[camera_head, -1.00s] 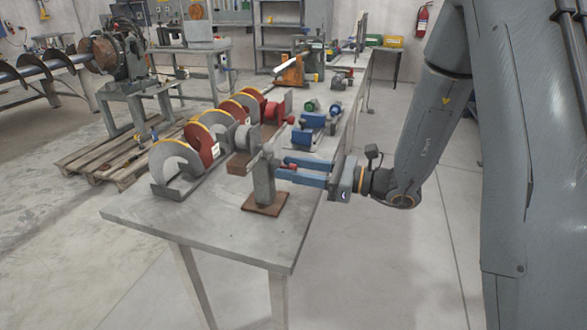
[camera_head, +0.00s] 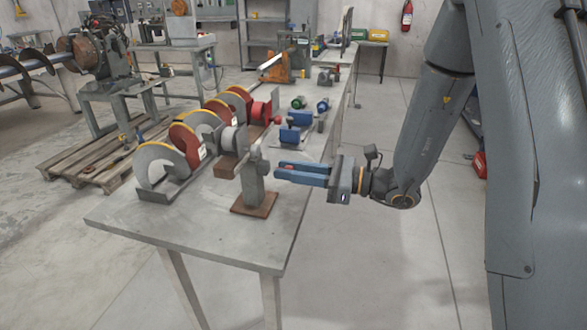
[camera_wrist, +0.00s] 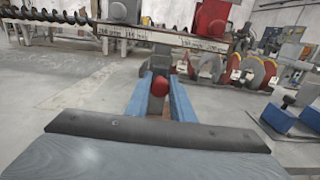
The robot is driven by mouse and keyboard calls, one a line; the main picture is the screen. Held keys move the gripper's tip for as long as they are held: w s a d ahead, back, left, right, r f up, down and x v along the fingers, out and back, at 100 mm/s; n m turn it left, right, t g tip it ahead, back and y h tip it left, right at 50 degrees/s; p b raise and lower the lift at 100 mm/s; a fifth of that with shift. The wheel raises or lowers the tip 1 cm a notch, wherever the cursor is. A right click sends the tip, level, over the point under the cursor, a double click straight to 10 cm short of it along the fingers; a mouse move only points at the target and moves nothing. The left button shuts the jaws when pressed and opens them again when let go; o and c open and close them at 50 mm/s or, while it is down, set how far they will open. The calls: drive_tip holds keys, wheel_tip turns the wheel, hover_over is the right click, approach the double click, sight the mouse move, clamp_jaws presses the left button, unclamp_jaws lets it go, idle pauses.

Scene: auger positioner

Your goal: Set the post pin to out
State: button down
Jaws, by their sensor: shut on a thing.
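The grey post (camera_head: 253,183) stands on a brown base plate (camera_head: 254,202) near the table's front corner. My gripper (camera_head: 277,172) is level, to the right of the post, and shut on the knob. A small gap shows between the fingertips and the post. The pin's shaft is too small to make out.
A marked scale bar (camera_wrist: 150,35) crosses above the post in the wrist view. Grey, yellow and red auger flights (camera_head: 162,165) lie on the table left of the post. Blue fixtures (camera_head: 292,133) stand behind my gripper.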

drive_tip(key=c, duration=1.6)
unclamp_jaws()
drive_tip(key=shift+d, duration=0.2)
drive_tip(key=shift+o, duration=0.3)
drive_tip(key=shift+a, duration=0.1)
drive_tip(key=v, duration=0.7)
drive_tip(key=shift+s+d+b, duration=0.15)
drive_tip(key=shift+d+b, duration=0.2)
